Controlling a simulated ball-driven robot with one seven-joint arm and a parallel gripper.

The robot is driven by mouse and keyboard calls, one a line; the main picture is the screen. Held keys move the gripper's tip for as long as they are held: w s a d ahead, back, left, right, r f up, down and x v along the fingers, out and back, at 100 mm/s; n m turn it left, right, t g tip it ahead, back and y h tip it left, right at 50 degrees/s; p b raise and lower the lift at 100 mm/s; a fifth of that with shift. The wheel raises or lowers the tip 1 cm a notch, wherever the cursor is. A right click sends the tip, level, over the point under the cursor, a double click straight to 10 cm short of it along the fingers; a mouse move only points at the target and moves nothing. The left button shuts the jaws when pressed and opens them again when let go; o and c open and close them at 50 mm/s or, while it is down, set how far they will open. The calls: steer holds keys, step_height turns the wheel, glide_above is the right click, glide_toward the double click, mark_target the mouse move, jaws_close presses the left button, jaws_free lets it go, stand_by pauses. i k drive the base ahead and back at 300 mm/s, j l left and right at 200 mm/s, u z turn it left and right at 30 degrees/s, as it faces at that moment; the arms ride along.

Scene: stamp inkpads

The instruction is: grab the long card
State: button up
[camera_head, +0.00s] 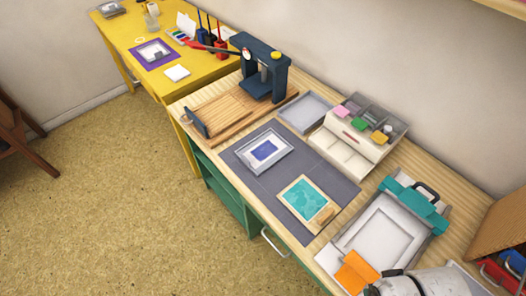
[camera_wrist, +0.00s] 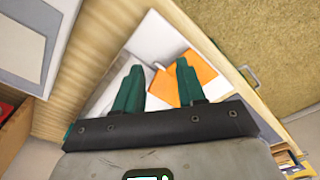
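I cannot tell for sure which piece is the long card. In the wrist view, a white card or sheet (camera_wrist: 155,38) and an orange piece (camera_wrist: 204,72) lie ahead of my gripper (camera_wrist: 158,67). My gripper has two green fingers, spread apart, with a pale surface visible between them and nothing clearly held. The right finger overlaps the orange piece in the picture; contact cannot be told. In the head view, the orange piece (camera_head: 356,272) lies at the table's front right, beside my grey arm end, whose fingertips are hidden there.
A grey framed tray (camera_head: 350,240) with a teal clamp (camera_head: 412,208) sits close by. A grey mat (camera_head: 262,183) holds two framed pieces. A white organiser (camera_head: 345,158), a dark press (camera_head: 262,65) and a brown box (camera_head: 500,225) stand around. The floor in front is clear.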

mark_target(261, 153)
steer(key=i+j+u, duration=0.1)
steer(key=j, duration=0.3)
steer(key=i+j, duration=0.15)
steer(key=j, duration=0.2)
steer(key=i+j+u, duration=0.15)
steer(key=j, duration=0.25)
steer(key=i+j, duration=0.1)
steer(key=j, duration=0.25)
steer(key=i+j+u, duration=0.15)
steer(key=j, duration=0.2)
steer(key=i+j, duration=0.15)
steer(key=j, duration=0.2)
steer(key=u, duration=0.05)
